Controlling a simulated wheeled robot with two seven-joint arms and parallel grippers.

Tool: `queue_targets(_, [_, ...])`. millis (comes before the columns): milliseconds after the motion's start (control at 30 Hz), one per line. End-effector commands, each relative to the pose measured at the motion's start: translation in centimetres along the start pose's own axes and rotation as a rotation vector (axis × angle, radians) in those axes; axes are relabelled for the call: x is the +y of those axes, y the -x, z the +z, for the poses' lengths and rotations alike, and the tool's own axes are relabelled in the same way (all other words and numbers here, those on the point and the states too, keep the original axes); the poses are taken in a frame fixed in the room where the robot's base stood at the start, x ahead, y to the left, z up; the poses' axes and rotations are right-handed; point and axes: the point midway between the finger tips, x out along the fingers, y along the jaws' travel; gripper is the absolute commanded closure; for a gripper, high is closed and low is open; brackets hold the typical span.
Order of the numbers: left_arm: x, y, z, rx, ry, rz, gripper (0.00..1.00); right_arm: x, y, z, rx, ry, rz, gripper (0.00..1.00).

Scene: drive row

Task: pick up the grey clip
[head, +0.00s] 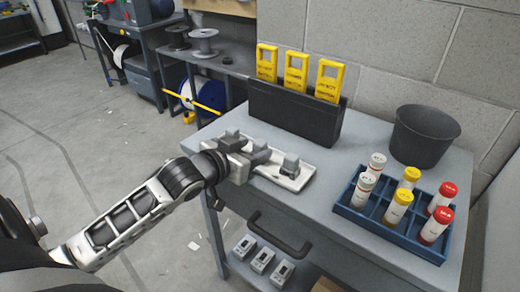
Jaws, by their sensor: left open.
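A small grey clip (290,162) sits on the right part of a shallow white tray (304,180) on the grey table. My left gripper (247,147) reaches in from the left over the left part of the tray. Its two grey fingers are apart and it looks empty. The clip is to the right of the fingers, with a small gap between. The gripper and wrist hide the left end of the tray. My right gripper does not show.
A black holder (292,112) with yellow tags stands behind the tray. A blue rack (386,233) of capped tubes and a dark bin (424,136) are to the right. A dark handle (278,234) is at the table's front. Grey devices (263,260) lie on the lower shelf.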

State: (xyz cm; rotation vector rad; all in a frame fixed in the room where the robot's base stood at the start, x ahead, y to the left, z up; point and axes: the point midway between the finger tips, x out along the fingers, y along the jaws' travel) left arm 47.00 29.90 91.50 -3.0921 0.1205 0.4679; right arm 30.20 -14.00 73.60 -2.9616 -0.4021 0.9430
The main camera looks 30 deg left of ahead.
Motion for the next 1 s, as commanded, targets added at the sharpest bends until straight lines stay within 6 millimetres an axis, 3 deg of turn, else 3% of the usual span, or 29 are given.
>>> queue_targets(100, [0.0, -1.0, 0.0, 0.001, 0.0, 0.001, 0.47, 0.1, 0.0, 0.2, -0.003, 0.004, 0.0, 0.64])
queue_targets(367, [0.1, -1.2, 0.1, 0.0, -0.001, 0.001, 0.5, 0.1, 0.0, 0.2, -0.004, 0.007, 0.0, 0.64])
queue_targets(533, [0.1, -1.2, 0.1, 0.0, 0.0, 0.001, 0.96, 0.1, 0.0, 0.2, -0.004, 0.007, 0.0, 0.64])
queue_targets(1000, [0.1, -0.9, -1.0, 0.005, -0.001, 0.001, 0.96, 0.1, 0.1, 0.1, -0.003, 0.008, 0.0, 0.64])
